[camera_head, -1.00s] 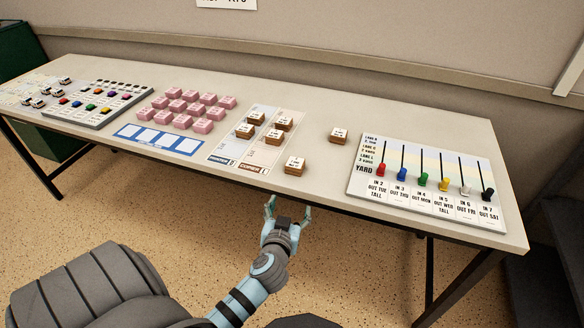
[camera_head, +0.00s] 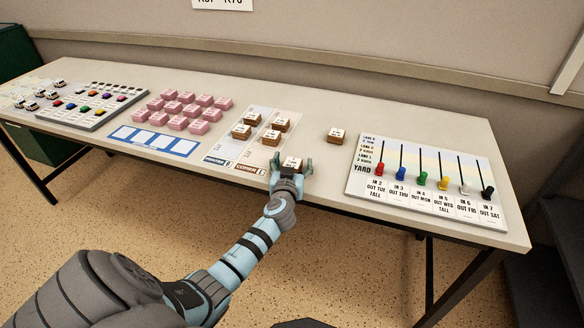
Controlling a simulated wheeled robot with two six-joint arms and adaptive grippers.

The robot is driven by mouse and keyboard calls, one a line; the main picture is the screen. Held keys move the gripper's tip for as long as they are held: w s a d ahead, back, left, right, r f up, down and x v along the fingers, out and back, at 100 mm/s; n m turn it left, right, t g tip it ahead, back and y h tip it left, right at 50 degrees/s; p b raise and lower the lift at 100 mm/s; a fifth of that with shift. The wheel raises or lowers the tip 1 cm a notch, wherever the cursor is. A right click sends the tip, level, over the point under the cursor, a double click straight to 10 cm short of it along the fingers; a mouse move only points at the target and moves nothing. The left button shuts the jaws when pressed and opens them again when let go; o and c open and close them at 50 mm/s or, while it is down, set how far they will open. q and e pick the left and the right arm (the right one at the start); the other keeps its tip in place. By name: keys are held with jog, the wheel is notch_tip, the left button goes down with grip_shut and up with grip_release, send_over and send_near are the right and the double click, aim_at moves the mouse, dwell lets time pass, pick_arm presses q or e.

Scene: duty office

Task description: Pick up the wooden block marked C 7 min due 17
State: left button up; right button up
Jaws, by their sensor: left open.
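Several wooden blocks with white marked tops lie on the table; their print is too small to read, so I cannot tell which one is C 7 min due 17. One block (camera_head: 291,162) is near the front edge, at the lower end of the right-hand strip. My left gripper (camera_head: 291,167) is open at this block, with a fingertip on either side of it; I cannot tell if they touch it. More blocks stand on the strips (camera_head: 241,131), and a lone block (camera_head: 335,136) stands to the right. My right gripper is not in view.
A yard board (camera_head: 425,185) with coloured sliders lies to the right. Pink blocks (camera_head: 178,122) and a blue-framed card (camera_head: 155,141) lie to the left, with a peg board (camera_head: 95,105) and small vehicles beyond. The table (camera_head: 440,120) is clear behind the yard board.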

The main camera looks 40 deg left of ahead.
pick_arm(q)
jog(key=shift+d, duration=0.1)
jog(key=c, duration=1.4)
